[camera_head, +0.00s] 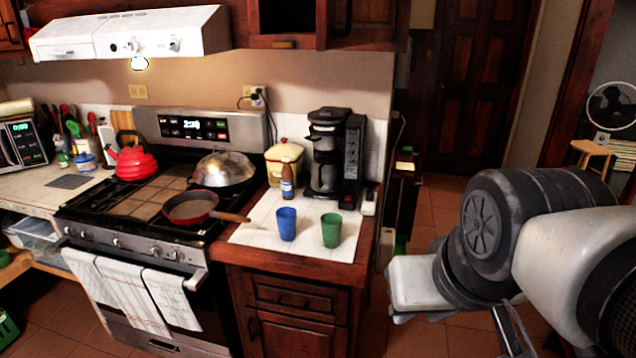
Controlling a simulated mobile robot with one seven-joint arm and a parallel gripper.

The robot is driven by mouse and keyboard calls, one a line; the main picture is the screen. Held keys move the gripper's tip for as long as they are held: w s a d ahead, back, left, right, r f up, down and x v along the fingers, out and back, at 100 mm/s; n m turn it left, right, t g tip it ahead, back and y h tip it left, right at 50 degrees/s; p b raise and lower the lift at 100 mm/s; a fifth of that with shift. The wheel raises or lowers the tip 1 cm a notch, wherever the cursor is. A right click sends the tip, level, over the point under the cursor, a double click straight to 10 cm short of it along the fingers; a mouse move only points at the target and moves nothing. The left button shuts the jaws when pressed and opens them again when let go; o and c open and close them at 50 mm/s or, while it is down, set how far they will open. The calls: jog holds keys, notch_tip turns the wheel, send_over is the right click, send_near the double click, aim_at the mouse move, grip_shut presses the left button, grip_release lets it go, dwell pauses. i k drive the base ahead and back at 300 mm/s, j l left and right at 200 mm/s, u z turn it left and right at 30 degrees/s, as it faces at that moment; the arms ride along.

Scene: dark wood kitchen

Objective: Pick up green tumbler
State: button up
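A green tumbler (331,230) stands upright on the white-topped counter (262,237) right of the stove, close to its front right corner. A blue tumbler (286,223) stands just to its left, with a small gap between them. My arm reaches in from the right edge, out over the floor to the right of the counter. Part of the arm's end shows at the lower right, well apart from the green tumbler. The fingertips cannot be made out, so whether my gripper is open or shut is not shown.
Tiled floor (447,205) is open right of the counter.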

aim_at(331, 223)
jog(key=i+j, duration=0.2)
jog(key=i, duration=0.2)
jog(key=i+j+z, duration=0.1)
jog(key=i, duration=0.35)
jog(key=i+j, duration=0.3)
jog(key=i+z, duration=0.05)
jog(key=i, duration=0.05)
